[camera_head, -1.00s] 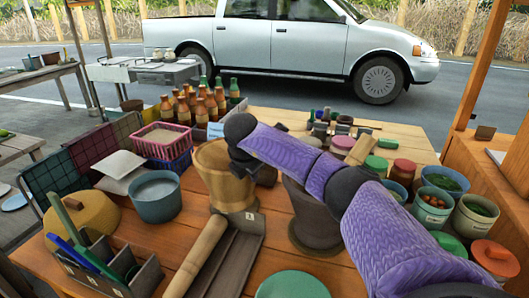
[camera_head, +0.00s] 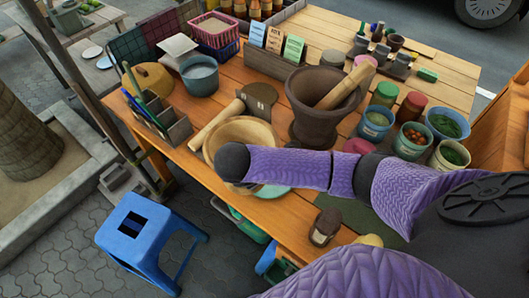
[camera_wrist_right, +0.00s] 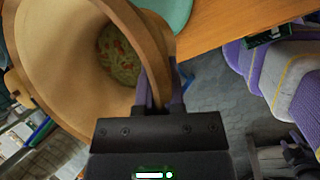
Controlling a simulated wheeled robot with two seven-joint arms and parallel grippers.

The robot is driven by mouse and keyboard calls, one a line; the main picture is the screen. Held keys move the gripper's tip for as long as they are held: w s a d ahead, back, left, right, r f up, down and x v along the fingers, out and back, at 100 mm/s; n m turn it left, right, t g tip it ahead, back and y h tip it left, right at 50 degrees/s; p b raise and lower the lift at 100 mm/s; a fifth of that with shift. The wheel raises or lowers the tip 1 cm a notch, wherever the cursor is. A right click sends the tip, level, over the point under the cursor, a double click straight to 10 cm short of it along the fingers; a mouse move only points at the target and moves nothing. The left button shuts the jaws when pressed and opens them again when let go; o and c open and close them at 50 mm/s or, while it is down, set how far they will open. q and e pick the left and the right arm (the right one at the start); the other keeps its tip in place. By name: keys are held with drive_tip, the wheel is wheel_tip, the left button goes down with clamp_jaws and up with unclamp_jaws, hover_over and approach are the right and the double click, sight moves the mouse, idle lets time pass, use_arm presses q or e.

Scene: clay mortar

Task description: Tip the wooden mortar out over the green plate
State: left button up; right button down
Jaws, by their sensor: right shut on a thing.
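The wooden mortar (camera_head: 262,130) is a pale, wide-mouthed bowl near the table's front edge in the head view, partly behind my right arm. My right gripper (camera_wrist_right: 159,90) is shut on its rim in the wrist view. Green food with orange bits (camera_wrist_right: 119,56) lies inside the mortar. The green plate (camera_head: 272,191) shows only partly below my right forearm, close to the mortar; its edge also shows in the wrist view (camera_wrist_right: 177,12). I cannot tell the mortar's exact tilt or whether it touches the table. My left gripper is not in view.
A dark clay mortar (camera_head: 308,121) with a wooden pestle (camera_head: 345,86) stands behind. A rolling pin (camera_head: 215,125) lies left of the wooden mortar, near a compartment box (camera_head: 172,130). Bowls of ingredients (camera_head: 409,143) stand right. A blue stool (camera_head: 140,227) is on the paving.

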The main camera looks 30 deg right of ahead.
wheel_tip(320, 180, up, 2)
drive_tip(key=y+p, duration=0.3)
drive_tip(key=p, duration=0.2)
drive_tip(key=shift+a+m, duration=0.1)
drive_tip(key=shift+m, duration=0.2)
drive_tip(key=shift+w+a+y+p, duration=0.1)
drive_tip(key=shift+y+p, duration=0.45)
drive_tip(key=shift+y, duration=0.05)
drive_tip(key=y+b, duration=0.2)
drive_tip(key=b, duration=0.1)
drive_tip(key=d+f+y+b, duration=0.1)
drive_tip(key=y+b, duration=0.1)
drive_tip(key=b, duration=0.1)
drive_tip(key=d+f+m+y+b, duration=0.1)
drive_tip(key=y+b, duration=0.2)
drive_tip(key=shift+b, duration=0.35)
drive_tip(key=d+f+y+b, duration=0.1)
drive_tip(key=f+y+b, duration=0.1)
drive_tip(key=b, duration=0.1)
drive_tip(key=d+f+y+b, duration=0.2)
drive_tip(key=y+b, duration=0.1)
drive_tip(key=shift+d+m+t, duration=0.1)
drive_tip(key=shift+m+t, duration=0.3)
drive_tip(key=shift+r, duration=0.1)
drive_tip(key=shift+y, duration=0.3)
